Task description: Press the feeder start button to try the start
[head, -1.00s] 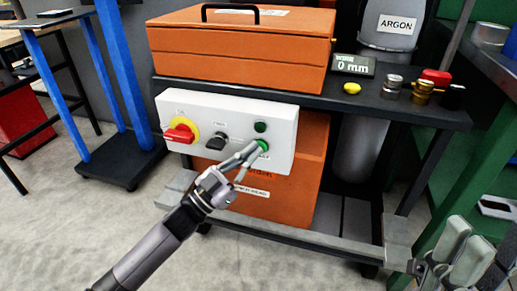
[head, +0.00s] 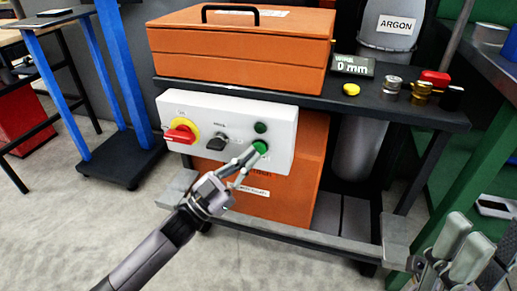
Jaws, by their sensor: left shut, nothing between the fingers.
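The white control panel (head: 228,122) is on the front of the orange feeder cart. Its lower right button, bright green (head: 260,147), sits below a dark green lamp or button (head: 260,127). The small print by them is too blurred to read. My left gripper (head: 253,154) is shut and empty, its tips at the lower left edge of the bright green button. I cannot tell whether they touch it. My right gripper (head: 462,247) is at the lower right, away from the panel; its jaw gap is unclear.
A red rotary switch (head: 180,134) on a yellow plate and a black selector knob (head: 215,143) are left on the panel. A display (head: 352,65) reads 0 mm. A yellow button (head: 351,89) and metal parts stand on the dark shelf. An argon cylinder (head: 394,25) stands behind.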

